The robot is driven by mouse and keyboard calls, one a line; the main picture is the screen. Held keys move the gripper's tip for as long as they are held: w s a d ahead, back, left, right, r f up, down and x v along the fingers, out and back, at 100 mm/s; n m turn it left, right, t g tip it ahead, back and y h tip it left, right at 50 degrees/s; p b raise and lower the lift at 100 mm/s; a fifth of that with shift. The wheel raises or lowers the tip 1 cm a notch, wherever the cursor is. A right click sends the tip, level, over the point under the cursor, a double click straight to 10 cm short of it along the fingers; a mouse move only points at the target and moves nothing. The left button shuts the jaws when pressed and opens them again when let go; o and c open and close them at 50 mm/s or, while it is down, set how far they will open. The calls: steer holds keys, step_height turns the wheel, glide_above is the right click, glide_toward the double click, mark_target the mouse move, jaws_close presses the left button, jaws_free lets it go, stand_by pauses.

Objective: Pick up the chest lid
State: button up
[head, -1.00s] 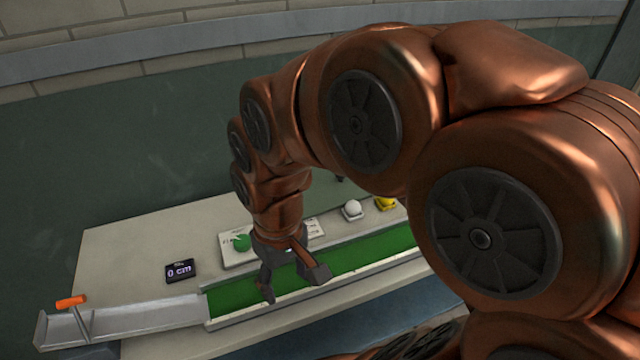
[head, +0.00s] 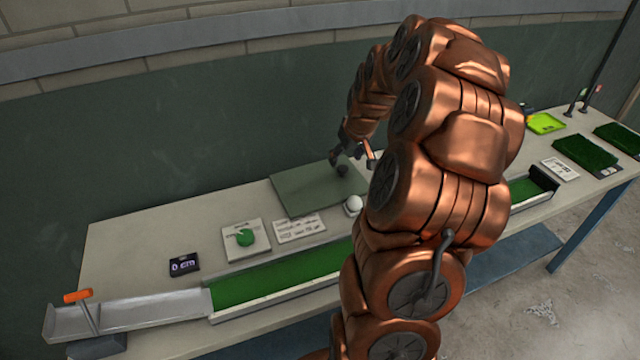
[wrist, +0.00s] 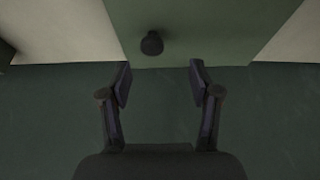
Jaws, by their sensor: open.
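The chest lid (head: 305,192) is a flat grey-green panel with a dark round knob (head: 343,170), lying level towards the back of the bench. In the wrist view the lid (wrist: 195,25) fills the top middle, and its knob (wrist: 152,43) stands near the lid's lower edge. My gripper (head: 354,157) is above the lid's back right part, close to the knob. In the wrist view my gripper (wrist: 160,83) has its two fingers spread apart with nothing between them. The knob lies just beyond the fingertips. What lies under the lid is hidden.
A white ball (head: 353,203) sits in front of the lid. A green turf track (head: 275,280) with a metal ramp (head: 150,310) runs along the bench front. A display (head: 185,265) and a card with a green shape (head: 246,238) stand left. The dark wall (head: 150,140) is close behind.

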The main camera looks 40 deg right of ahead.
mark_target(343, 167)
steer(key=shift+d+f, duration=0.2)
steer(key=shift+d, duration=0.05)
steer(key=shift+p+x, duration=0.4)
steer(key=shift+x, duration=0.8)
steer(key=shift+w+d+f+p, duration=0.3)
steer(key=shift+f+p, duration=0.15)
steer(key=shift+f, duration=0.1)
steer(key=shift+w+d+f+p, duration=0.2)
steer(key=shift+w+f+p, duration=0.1)
steer(key=shift+f+p, duration=0.25)
steer(key=shift+x, duration=1.3)
jaws_close()
